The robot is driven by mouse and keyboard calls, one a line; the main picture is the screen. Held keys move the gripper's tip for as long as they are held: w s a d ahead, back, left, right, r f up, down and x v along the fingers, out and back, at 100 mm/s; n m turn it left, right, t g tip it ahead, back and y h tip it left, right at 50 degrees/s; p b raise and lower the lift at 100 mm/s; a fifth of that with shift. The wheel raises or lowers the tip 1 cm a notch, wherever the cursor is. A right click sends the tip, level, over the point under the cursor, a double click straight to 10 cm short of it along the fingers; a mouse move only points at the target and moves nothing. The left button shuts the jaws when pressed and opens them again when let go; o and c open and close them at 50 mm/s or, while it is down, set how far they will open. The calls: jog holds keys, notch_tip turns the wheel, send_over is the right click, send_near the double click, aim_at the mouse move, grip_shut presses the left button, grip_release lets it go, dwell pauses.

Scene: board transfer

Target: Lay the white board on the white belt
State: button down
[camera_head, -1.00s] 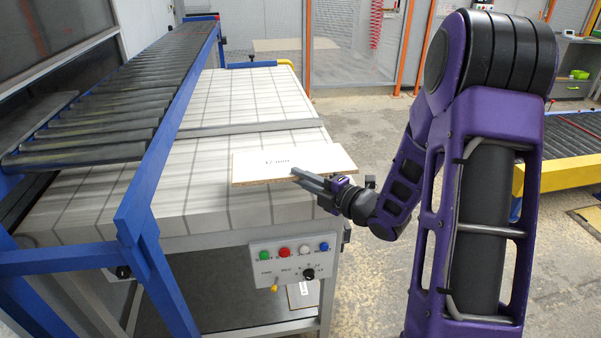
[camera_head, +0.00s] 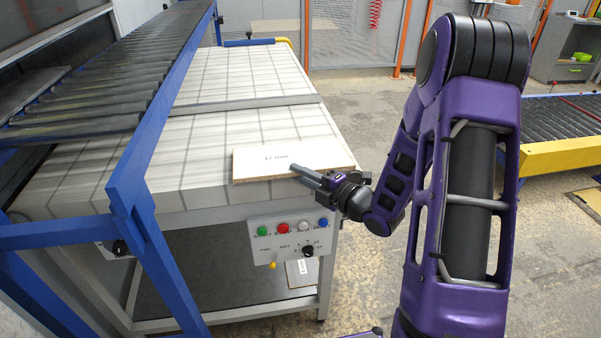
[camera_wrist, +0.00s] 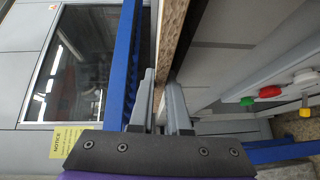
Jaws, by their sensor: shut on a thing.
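The white board (camera_head: 258,158), a thin panel with chipboard edges and "12 mm" printed on top, is roughly level over the front right part of the white belt (camera_head: 215,130). The belt has a grey grid pattern. My gripper (camera_head: 301,172) is shut on the board's near edge, one finger showing on top. In the wrist view, the board's chipboard edge (camera_wrist: 173,38) runs between the fingers (camera_wrist: 160,100), with the belt (camera_wrist: 208,62) close beside it. I cannot tell whether the board's underside touches the belt.
A blue-framed roller conveyor (camera_head: 120,85) runs along the belt's left side. A control panel with coloured buttons (camera_head: 293,240) hangs at the belt's front edge. A grey bar (camera_head: 245,103) crosses the belt behind the board. A yellow-edged roller table (camera_head: 560,155) stands at right.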

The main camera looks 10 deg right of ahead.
jog(key=shift+f+b, duration=0.3)
jog(key=shift+b, duration=0.4)
dwell(0.4)
jog(key=c, duration=0.8)
grip_release()
jog(key=shift+o, duration=0.2)
jog(key=shift+f, duration=0.15)
jog(key=shift+p, duration=0.3)
jog(key=g+h+p, duration=0.1)
jog(key=p, duration=0.2)
jog(key=r+g+h+p, duration=0.1)
jog(key=g+p, duration=0.1)
jog(key=p, duration=0.1)
jog(key=shift+s+d+r, duration=0.1)
jog(key=shift+s, duration=0.05)
jog(key=shift+r+g+h+p, duration=0.1)
jog(key=shift+g+h+p, duration=0.45)
jog(key=shift+p, duration=0.55)
